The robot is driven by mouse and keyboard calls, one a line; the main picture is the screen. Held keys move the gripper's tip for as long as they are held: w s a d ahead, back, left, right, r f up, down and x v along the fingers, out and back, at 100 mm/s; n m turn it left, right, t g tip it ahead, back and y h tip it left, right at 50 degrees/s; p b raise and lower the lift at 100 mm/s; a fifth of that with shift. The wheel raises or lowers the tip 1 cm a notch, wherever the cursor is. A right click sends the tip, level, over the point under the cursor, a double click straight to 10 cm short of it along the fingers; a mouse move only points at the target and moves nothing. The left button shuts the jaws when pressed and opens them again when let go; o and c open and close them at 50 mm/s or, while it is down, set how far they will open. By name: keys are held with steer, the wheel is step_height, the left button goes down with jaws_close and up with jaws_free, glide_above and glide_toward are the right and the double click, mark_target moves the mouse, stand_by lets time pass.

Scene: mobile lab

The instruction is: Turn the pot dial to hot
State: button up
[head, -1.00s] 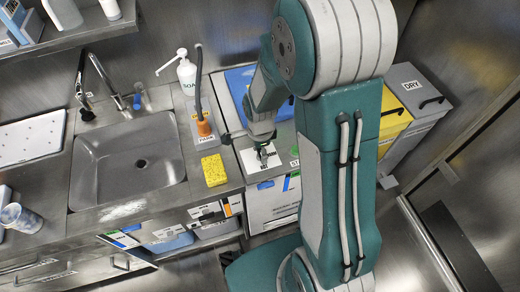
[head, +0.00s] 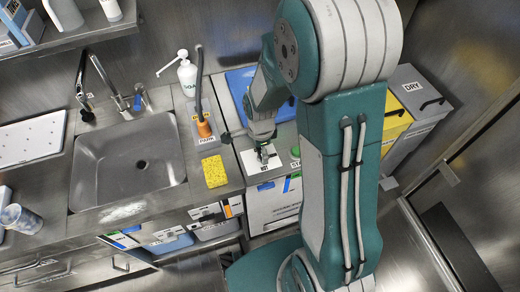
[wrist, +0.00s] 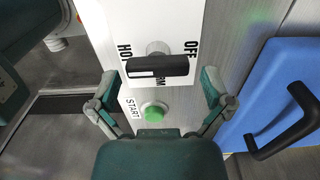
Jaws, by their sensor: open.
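The pot dial (wrist: 158,67) is a black bar knob on a white panel (wrist: 150,18) in the wrist view. The bar lies nearly crosswise, with a pale line on its left half. Its left end is beside the HOT label (wrist: 124,52). In the head view my gripper (head: 263,146) is over the panel and hides much of the dial.
A green button (wrist: 154,113) with a START label sits below the dial in the wrist view. A blue lid with a black handle (wrist: 284,135) is at right.

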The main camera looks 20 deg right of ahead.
mark_target(260, 152)
step_height(260, 152, up, 11)
steer(key=shift+r, duration=0.2)
steer(key=shift+r, duration=0.1)
stand_by(0.5)
steer(key=s+r+n+t, duration=0.5)
steer(key=s+r+n, duration=0.9)
steer(key=n, duration=0.4)
steer(key=shift+s+t, duration=0.3)
stand_by(0.5)
